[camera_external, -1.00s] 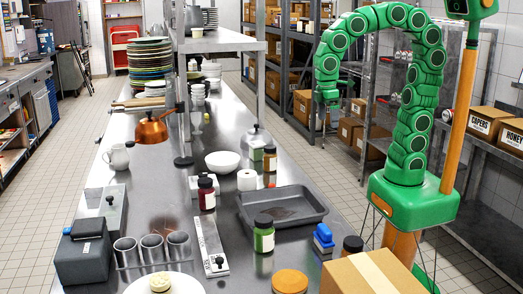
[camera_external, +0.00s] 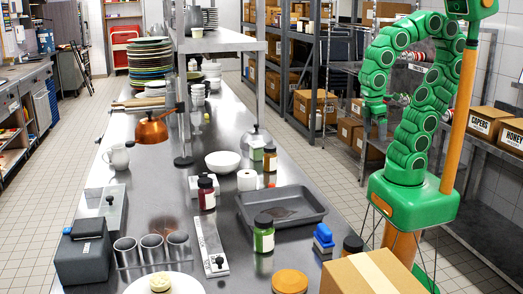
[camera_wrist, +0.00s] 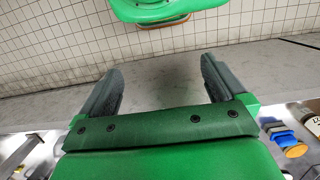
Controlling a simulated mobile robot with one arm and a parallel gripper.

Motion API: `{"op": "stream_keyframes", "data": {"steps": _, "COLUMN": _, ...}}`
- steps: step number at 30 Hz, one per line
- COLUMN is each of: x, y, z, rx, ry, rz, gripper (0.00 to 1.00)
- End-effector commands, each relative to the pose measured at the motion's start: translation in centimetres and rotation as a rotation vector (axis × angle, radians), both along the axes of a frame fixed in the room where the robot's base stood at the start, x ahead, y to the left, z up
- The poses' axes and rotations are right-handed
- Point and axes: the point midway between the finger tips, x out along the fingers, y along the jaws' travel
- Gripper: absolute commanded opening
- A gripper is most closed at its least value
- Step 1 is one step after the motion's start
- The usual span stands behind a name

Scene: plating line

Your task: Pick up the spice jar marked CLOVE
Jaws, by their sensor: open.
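No label is legible, so I cannot tell which is marked CLOVE. My gripper (camera_external: 374,132) hangs beyond the table's right edge, away from the jars. In the wrist view my gripper (camera_wrist: 160,72) is open, its two grey fingers wide apart with nothing between them.
A dark baking tray (camera_external: 318,209), a white bowl (camera_external: 222,161) and a blue-handled item (camera_external: 323,237) stand on the table. The cardboard box (camera_external: 375,276) fills the near right. A raised shelf (camera_external: 225,41) stands over the table's far part. Boxed shelving (camera_external: 290,75) lines the aisle behind.

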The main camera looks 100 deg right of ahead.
Motion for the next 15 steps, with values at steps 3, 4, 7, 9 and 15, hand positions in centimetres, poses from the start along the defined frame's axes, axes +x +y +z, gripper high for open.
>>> {"op": "stream_keyframes", "data": {"steps": 3, "x": 0.0, "y": 0.0, "z": 0.0, "rx": 0.0, "ry": 0.0, "rz": 0.0, "gripper": 0.81}}
{"op": "stream_keyframes", "data": {"steps": 4, "x": 0.0, "y": 0.0, "z": 0.0, "rx": 0.0, "ry": 0.0, "rz": 0.0, "gripper": 0.81}}
{"op": "stream_keyframes", "data": {"steps": 7, "x": 0.0, "y": 0.0, "z": 0.0, "rx": 0.0, "ry": 0.0, "rz": 0.0, "gripper": 0.81}}
{"op": "stream_keyframes", "data": {"steps": 9, "x": 0.0, "y": 0.0, "z": 0.0, "rx": 0.0, "ry": 0.001, "rz": 0.0, "gripper": 0.81}}
{"op": "stream_keyframes", "data": {"steps": 15, "x": 0.1, "y": 0.0, "z": 1.2, "rx": 0.0, "ry": 0.0, "rz": 0.0, "gripper": 0.81}}
